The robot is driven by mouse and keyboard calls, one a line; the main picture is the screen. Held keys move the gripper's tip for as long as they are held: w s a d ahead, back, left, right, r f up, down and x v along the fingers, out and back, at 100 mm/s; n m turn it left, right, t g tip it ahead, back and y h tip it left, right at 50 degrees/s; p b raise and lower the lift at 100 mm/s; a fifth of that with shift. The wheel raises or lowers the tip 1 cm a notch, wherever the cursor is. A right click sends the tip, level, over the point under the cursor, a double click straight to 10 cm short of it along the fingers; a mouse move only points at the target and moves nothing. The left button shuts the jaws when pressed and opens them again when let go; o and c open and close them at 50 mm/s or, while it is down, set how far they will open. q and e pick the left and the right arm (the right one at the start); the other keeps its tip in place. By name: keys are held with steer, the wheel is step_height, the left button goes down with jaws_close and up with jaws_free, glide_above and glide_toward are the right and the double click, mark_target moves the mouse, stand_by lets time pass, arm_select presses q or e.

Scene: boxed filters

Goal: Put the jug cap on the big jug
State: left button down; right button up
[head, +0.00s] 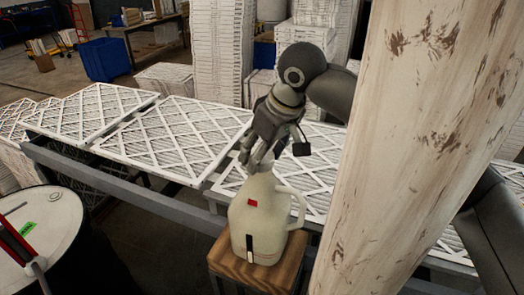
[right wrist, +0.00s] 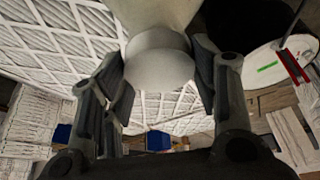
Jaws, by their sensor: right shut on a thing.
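The big jug (head: 262,222), cream with a side handle and a small red mark, stands upright on a wooden stool (head: 225,262). My right gripper (head: 256,160) points down at the jug's mouth from above. In the right wrist view its fingers (right wrist: 163,68) are shut on the jug cap (right wrist: 160,68), a pale round piece. The jug's pale body (right wrist: 165,14) shows just beyond the cap. The fingers hide the jug's mouth in the head view, so I cannot tell whether the cap is seated or just above it. My left gripper is not in view.
A thick pale wooden post (head: 410,140) blocks much of the right side. White framed filters (head: 180,135) lie on a grey-railed conveyor (head: 110,190) behind the jug. A drum with a white lid (head: 45,215) stands at left. Stacked filters (head: 218,50) rise behind.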

steer(key=shift+f, duration=0.3)
steer(key=shift+f, duration=0.65)
steer(key=shift+f, duration=0.4)
stand_by(0.3)
steer(key=o, duration=0.8)
steer(key=shift+c, duration=0.2)
steer(key=o, duration=0.4)
steer(key=shift+o, duration=0.2)
steer(key=shift+r, duration=0.1)
